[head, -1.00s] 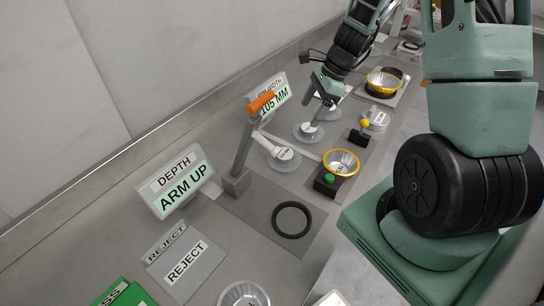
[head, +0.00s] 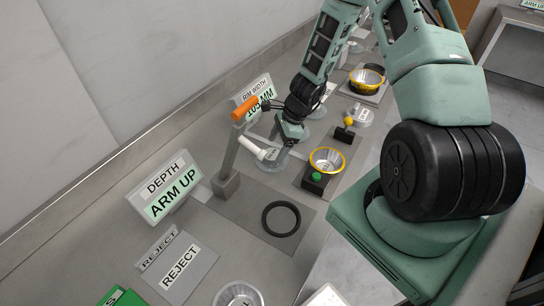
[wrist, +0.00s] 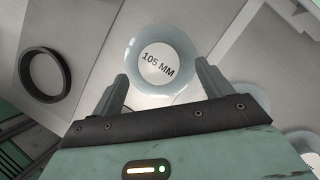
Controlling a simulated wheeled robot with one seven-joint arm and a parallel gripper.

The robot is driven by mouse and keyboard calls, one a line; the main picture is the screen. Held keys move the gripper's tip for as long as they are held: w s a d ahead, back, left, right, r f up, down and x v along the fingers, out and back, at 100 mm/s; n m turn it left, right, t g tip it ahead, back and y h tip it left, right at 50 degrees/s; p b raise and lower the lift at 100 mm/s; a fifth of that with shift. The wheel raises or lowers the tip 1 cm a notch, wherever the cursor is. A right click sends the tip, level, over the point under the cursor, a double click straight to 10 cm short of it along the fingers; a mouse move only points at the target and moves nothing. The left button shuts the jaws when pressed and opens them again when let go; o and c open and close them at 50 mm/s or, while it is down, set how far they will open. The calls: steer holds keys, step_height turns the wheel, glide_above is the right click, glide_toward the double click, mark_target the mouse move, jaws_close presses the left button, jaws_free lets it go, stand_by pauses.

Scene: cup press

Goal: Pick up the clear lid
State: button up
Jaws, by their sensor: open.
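A clear round lid with a white disc marked "105 MM" lies flat on the counter in the wrist view (wrist: 160,87). In the head view the same lid (head: 268,166) is partly covered by my gripper (head: 287,143). My gripper is open and empty, and in the wrist view its two fingers (wrist: 162,78) point toward the lid's near left and right sides. The gripper appears to be above the lid; I cannot tell whether it touches. More clear discs lie further along the counter, partly hidden by my arm.
A press with an orange handle (head: 245,107) and a white tube stands left of the gripper. A black ring (head: 281,219) lies on a grey mat in front. A yellow-rimmed cup (head: 327,161) stands to the right. An "ARM UP" sign (head: 172,195) stands left.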

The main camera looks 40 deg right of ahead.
mark_target(272, 154)
steer(key=shift+x, duration=1.55)
steer(key=c, duration=1.1)
steer(key=shift+o, duration=0.2)
steer(key=shift+r, duration=0.1)
